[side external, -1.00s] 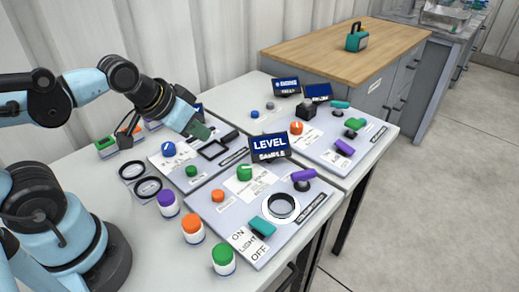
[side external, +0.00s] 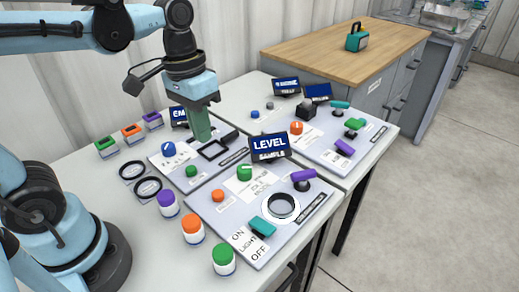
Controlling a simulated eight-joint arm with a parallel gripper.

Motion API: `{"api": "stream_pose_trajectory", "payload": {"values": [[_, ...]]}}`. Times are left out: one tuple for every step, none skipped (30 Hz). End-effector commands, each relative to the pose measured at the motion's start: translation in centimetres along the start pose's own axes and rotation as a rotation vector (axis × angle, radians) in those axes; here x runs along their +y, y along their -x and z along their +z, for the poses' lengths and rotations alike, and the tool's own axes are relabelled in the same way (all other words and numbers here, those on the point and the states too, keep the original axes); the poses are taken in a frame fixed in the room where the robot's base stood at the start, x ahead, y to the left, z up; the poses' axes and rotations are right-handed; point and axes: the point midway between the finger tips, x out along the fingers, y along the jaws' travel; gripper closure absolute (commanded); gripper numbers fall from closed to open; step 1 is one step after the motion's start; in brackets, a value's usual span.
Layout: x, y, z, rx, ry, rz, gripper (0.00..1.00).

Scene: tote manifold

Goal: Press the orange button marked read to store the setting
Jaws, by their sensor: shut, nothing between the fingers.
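A round orange button (side external: 217,196) sits on the left part of the front panel (side external: 237,212), near a green knob (side external: 245,172). Its marking is too small to read. An orange knob-like control (side external: 296,128) also stands on the back right panel. My gripper (side external: 205,138) points down with its green fingers shut and empty. In the picture it is over the back left panel (side external: 177,163), up and left of the front orange button and apart from it. The fingers hide part of that panel. A display (side external: 269,148) reading LEVEL stands behind the front panel.
The front panel also bears a purple lever (side external: 303,175), a black ring dial (side external: 281,207) and a teal switch (side external: 262,227). The back left panel has a blue knob (side external: 168,149) and a green button (side external: 191,171). Several coloured-lid jars, including an orange one (side external: 191,227), line the front panel's left edge.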

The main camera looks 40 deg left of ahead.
Motion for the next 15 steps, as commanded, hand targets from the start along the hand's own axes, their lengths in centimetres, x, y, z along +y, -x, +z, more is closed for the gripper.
{"api": "stream_pose_trajectory", "payload": {"values": [[0.07, 0.08, -0.01, -0.010, 0.000, 0.001, 1.00], [0.09, 0.09, 0.02, -0.014, 0.000, 0.002, 1.00], [0.10, 0.11, 0.04, -0.017, 0.000, 0.002, 1.00], [0.11, 0.11, 0.04, -0.017, 0.000, 0.002, 1.00], [0.11, 0.10, 0.05, -0.017, 0.000, 0.002, 1.00], [0.10, 0.10, 0.05, -0.017, 0.000, 0.002, 1.00], [0.10, 0.10, 0.05, -0.017, 0.000, 0.002, 1.00], [0.10, 0.09, 0.05, -0.016, 0.000, 0.001, 1.00], [0.09, 0.09, 0.05, -0.016, 0.000, 0.001, 1.00], [0.09, 0.09, 0.05, -0.016, 0.000, 0.001, 1.00], [0.09, 0.07, 0.05, -0.015, 0.000, 0.001, 1.00], [0.09, 0.01, 0.04, -0.015, 0.000, 0.001, 1.00], [0.09, -0.06, 0.04, -0.015, 0.000, 0.001, 1.00], [0.09, -0.18, 0.03, -0.015, -0.001, 0.001, 1.00], [0.09, -0.40, 0.03, -0.015, -0.001, 0.001, 1.00]]}}
